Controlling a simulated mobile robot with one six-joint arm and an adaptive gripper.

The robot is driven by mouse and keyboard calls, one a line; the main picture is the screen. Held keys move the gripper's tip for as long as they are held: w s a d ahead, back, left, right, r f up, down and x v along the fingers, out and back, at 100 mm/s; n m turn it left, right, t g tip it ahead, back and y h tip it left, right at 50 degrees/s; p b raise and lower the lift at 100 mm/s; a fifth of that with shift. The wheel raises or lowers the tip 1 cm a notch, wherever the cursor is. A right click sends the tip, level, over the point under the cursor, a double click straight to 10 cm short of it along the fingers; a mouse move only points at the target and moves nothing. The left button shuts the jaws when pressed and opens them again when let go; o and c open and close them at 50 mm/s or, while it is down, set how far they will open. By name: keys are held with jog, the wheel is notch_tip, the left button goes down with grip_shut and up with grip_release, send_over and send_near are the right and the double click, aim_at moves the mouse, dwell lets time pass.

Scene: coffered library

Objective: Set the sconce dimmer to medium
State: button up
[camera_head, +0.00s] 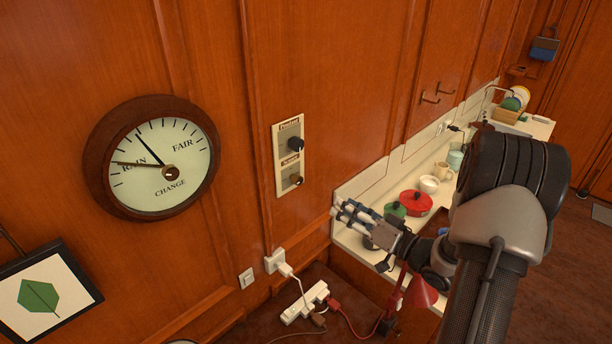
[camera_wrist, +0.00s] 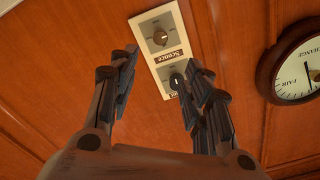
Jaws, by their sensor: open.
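A pale plate (camera_head: 278,150) on the wood wall carries two knobs, one above the other. The lower, brass knob (camera_head: 296,180) is the sconce dimmer; its label reads "Sconce" in the wrist view, where the knob (camera_wrist: 160,38) shows upside down. I cannot tell its setting. The upper knob (camera_head: 296,144) is black, and it shows between the fingers in the wrist view (camera_wrist: 177,80). My gripper (camera_head: 348,214) is open and empty, right of and below the plate in the head view. In the wrist view its fingers (camera_wrist: 162,62) spread toward the plate, apart from the brass knob.
A round barometer (camera_head: 160,155) hangs left of the plate. Below are a wall switch (camera_head: 246,278), a plugged socket (camera_head: 276,262) and a power strip (camera_head: 305,301).

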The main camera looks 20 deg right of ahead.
aim_at(300, 182)
jog(key=p+x, duration=0.1)
jog(key=x, duration=1.5)
jog(key=shift+w+a, duration=0.2)
jog(key=shift+w, duration=0.15)
grip_shut()
